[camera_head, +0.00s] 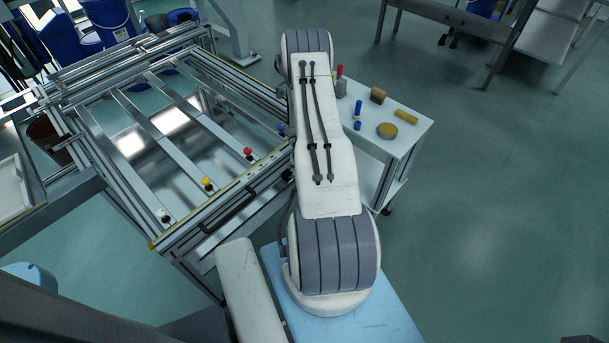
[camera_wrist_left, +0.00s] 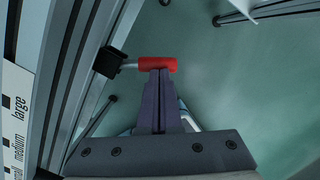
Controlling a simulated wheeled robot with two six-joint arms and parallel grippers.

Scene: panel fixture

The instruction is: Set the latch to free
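In the left wrist view, the latch has a red handle (camera_wrist_left: 157,64) on a short metal rod. The rod comes out of a black block (camera_wrist_left: 110,62) on the aluminium frame. The handle lies crosswise, pointing to the right. My left gripper (camera_wrist_left: 158,72) has its purple-grey fingers together, with the tips at the lower edge of the red handle, touching or very close to it. Nothing shows between the fingers. In the head view, my arm covers this spot, and neither gripper shows there.
The panel fixture (camera_head: 157,243) carries white, yellow, red and blue knobs along its near rail. A white side table (camera_head: 408,150) with small blocks and cylinders stands to the right of my arm. A strip labelled "large" and "medium" (camera_wrist_left: 14,110) runs along the frame. Open floor lies at right.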

